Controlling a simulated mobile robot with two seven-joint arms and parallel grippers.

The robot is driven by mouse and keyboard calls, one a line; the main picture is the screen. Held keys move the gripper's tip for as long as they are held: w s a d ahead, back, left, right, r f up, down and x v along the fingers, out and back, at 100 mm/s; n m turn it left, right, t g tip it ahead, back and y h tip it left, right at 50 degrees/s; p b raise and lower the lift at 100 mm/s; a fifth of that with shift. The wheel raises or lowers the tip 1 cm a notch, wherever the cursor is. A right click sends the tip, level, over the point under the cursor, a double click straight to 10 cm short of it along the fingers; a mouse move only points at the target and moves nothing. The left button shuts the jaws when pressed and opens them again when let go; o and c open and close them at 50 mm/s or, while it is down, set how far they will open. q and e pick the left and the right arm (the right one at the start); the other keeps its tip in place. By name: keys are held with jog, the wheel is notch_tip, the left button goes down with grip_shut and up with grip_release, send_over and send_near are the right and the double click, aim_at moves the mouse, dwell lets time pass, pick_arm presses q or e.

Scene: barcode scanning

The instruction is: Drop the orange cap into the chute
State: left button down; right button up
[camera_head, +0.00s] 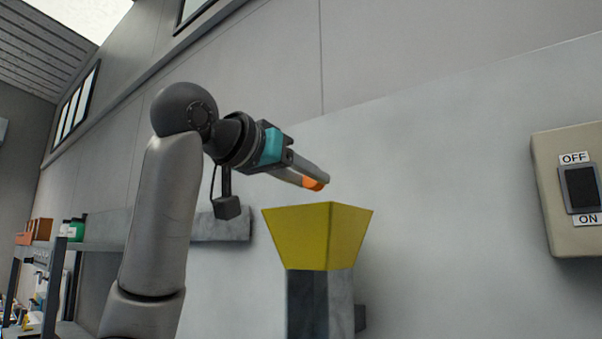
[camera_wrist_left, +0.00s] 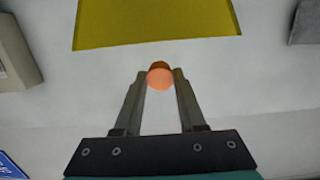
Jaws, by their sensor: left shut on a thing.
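My left gripper (camera_head: 316,181) is shut on the orange cap (camera_head: 313,184), which shows between its fingertips. In the head view the cap is above the yellow funnel-shaped top of the chute (camera_head: 318,237), apart from it. In the left wrist view the orange cap (camera_wrist_left: 159,76) sits between the two fingertips of my left gripper (camera_wrist_left: 160,80). The yellow chute top (camera_wrist_left: 155,24) fills the upper middle of that view, beyond the cap. The inside of the chute is hidden. My right gripper is not in view.
A beige switch box (camera_head: 552,190) marked OFF and ON is on the wall at right. A grey shelf (camera_head: 105,245) with bottles and boxes stands at left. The chute's grey post (camera_head: 308,305) goes down below the funnel. The space around the funnel top is free.

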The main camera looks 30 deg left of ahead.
pick_arm(q)
jog(key=shift+c, duration=2)
grip_release()
jog(key=s+a+r+b, duration=0.1)
jog(key=s+b, duration=0.2)
jog(key=s, duration=1.2)
jog(key=shift+r, duration=0.35)
jog(key=shift+a, duration=0.1)
